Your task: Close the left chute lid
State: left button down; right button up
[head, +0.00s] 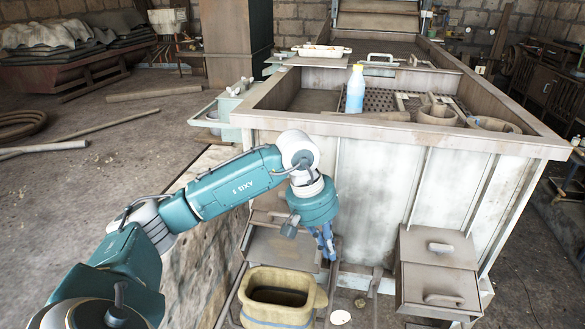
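The left chute (283,250) is a brown metal box low on the front of the pale tank. Its sloping lid panel is partly hidden behind my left gripper, and I cannot tell how far open it is. My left gripper (327,245) points down at the right edge of this chute, close to the tank front. Its blue fingers look near each other; whether they are open, or touch the lid or its handle, is unclear. My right gripper is not in view.
A matching right chute (438,275) with handles stands at the right. A yellowish pot (280,312) stands below the left chute. A blue-white bottle (355,90) and pipe pieces (437,115) lie or stand on top of the tank (375,185).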

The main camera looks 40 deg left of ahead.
pick_arm(q)
jog(key=w+a+r+t+y+p, duration=0.1)
jog(key=a+r+y+p, duration=0.1)
jog(key=a+r, duration=0.45)
jog(key=w+a+r+y+p, duration=0.15)
jog(key=a+r, duration=0.25)
jog(key=a, duration=0.5)
jog(key=shift+m+y, duration=0.4)
jog(key=shift+y, duration=0.15)
jog(key=x, duration=0.6)
jog(key=p+x, duration=0.1)
jog(key=x, duration=0.2)
jog(key=shift+w+d+f, duration=0.1)
jog(key=shift+w+f, duration=0.15)
jog(key=shift+w, duration=0.15)
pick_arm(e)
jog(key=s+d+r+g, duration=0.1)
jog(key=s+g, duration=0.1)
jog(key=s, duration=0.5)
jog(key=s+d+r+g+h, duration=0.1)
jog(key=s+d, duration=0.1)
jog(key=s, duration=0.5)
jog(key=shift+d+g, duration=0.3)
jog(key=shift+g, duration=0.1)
